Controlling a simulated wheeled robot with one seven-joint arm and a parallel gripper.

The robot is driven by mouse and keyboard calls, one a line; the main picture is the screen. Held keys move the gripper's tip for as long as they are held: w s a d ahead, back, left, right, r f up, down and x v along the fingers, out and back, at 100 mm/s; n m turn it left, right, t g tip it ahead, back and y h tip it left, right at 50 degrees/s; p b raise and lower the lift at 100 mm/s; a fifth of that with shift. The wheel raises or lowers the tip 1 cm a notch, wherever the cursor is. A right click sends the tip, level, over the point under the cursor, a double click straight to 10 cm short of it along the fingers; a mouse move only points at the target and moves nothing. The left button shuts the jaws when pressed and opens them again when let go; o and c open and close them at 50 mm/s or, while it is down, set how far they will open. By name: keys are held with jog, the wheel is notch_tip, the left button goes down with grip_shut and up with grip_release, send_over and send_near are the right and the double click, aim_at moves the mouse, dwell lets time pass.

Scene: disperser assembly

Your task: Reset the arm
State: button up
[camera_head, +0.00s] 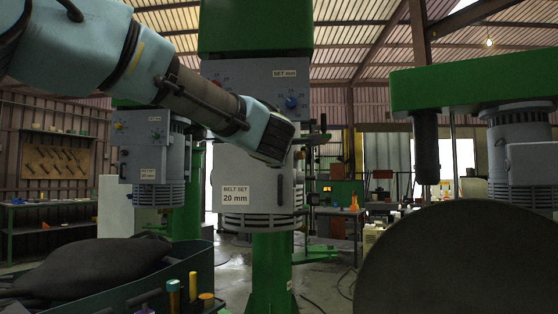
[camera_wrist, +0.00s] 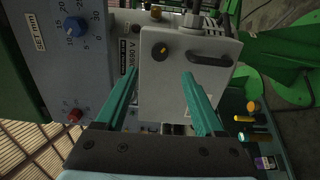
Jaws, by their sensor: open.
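My gripper (camera_wrist: 160,75) shows in the wrist view with its two green fingers apart and nothing between them. Beyond the fingers is a light grey box (camera_wrist: 178,80) with a yellow-marked knob and a dark handle. I cannot tell how far the fingers are from it. In the head view my arm reaches in from the upper left, and its wrist end is in front of the central grey and green machine (camera_head: 250,194). The fingers cannot be made out there. The machine's blue dial (camera_wrist: 74,27) and red knob (camera_wrist: 75,115) show at left in the wrist view.
A green-rimmed bin (camera_head: 140,285) holds a dark sack (camera_head: 95,265) at the lower left. A large dark disc (camera_head: 460,260) fills the lower right. Another grey machine (camera_head: 148,160) stands at left, and a green overhead arm (camera_head: 470,80) spans the right.

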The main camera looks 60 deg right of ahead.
jog(key=shift+s+a, duration=0.1)
jog(key=shift+a, duration=0.2)
dwell(0.4)
